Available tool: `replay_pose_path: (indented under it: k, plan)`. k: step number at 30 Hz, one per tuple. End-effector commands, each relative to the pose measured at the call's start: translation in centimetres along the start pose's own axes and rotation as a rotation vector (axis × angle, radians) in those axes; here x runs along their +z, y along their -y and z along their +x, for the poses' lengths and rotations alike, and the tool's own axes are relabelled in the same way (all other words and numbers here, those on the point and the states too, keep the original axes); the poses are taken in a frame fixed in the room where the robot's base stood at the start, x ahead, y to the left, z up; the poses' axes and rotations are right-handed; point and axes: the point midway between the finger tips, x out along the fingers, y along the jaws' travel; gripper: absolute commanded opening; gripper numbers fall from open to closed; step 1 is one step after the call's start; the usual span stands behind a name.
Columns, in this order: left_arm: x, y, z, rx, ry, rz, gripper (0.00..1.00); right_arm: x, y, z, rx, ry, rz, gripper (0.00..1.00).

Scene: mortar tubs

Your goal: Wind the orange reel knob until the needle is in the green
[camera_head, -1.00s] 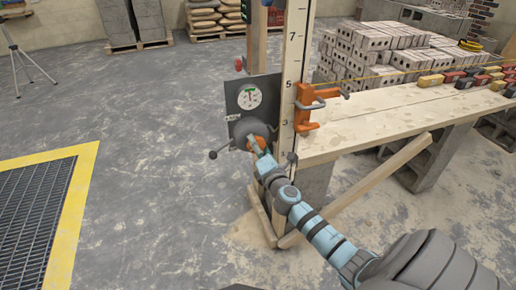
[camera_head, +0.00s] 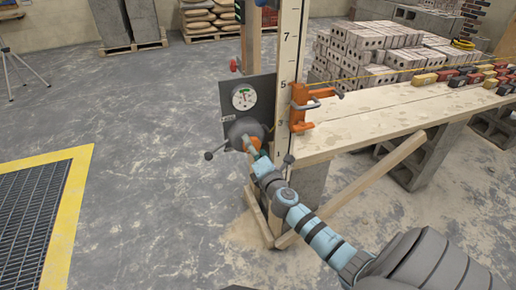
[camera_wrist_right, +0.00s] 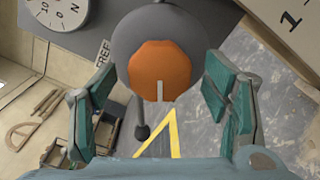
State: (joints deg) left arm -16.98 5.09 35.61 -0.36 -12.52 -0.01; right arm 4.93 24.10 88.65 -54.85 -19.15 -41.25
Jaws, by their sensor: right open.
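The orange reel knob (camera_wrist_right: 160,68) sits on a grey round reel (camera_wrist_right: 137,35) in the right wrist view. In the head view the knob (camera_head: 256,142) is partly hidden by my right gripper (camera_head: 252,147). The gripper's two teal fingers (camera_wrist_right: 163,80) stand open on either side of the knob, with visible gaps. A white dial (camera_head: 244,97) with a green band near its top is on the dark panel above the reel. Its needle is too small to read in the head view. The dial (camera_wrist_right: 60,8) is cut off in the wrist view. My left gripper is not in view.
A crank with a black ball end (camera_head: 208,155) sticks out left of the reel. The numbered post (camera_head: 288,60) and orange clamp (camera_head: 303,106) stand close on the right, beside the plank bench (camera_head: 400,115). A slanted brace (camera_head: 370,180) runs below.

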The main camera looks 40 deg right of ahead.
Motion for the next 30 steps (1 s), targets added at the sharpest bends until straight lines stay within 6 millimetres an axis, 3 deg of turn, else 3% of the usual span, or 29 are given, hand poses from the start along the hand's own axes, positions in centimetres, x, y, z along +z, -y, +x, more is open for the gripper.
replay_pose_path:
  k: [9,13,17,30]
  plan:
    - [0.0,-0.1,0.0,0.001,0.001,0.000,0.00,-0.1,0.1,-8.1,-0.003,-0.004,-0.001,0.69]
    - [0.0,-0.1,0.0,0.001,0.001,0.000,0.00,0.0,0.1,-10.5,-0.003,-0.002,-0.001,0.69]
    - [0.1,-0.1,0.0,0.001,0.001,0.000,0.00,0.0,0.1,-11.4,-0.002,0.000,0.001,0.69]
    - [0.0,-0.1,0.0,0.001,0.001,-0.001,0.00,0.0,0.1,-11.3,-0.002,0.000,0.001,0.69]
